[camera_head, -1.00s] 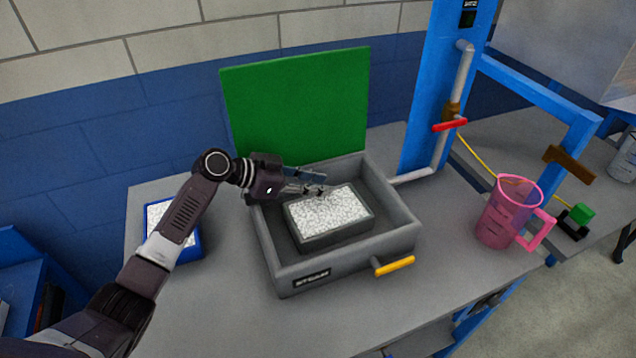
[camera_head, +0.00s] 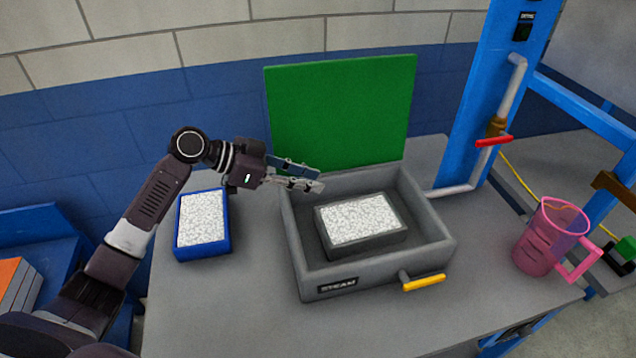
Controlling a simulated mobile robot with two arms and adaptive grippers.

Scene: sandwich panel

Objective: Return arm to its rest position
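My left arm comes in from the left, and its gripper (camera_head: 318,181) hangs above the back left edge of the grey steam box (camera_head: 322,283). The two fingers look apart with nothing between them. A dark tray of white granules (camera_head: 360,220) sits inside the steam box, below and to the right of the gripper, not touching it. The box's green lid (camera_head: 340,112) stands open behind. My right gripper is not in view.
A blue tray of white granules (camera_head: 203,222) stands left of the box, below my arm. A pink jug (camera_head: 545,240) stands at the right. A yellow handle (camera_head: 424,282) juts from the box front. A blue post (camera_head: 490,90) with a red-handled valve (camera_head: 494,141) rises behind. The front tabletop is clear.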

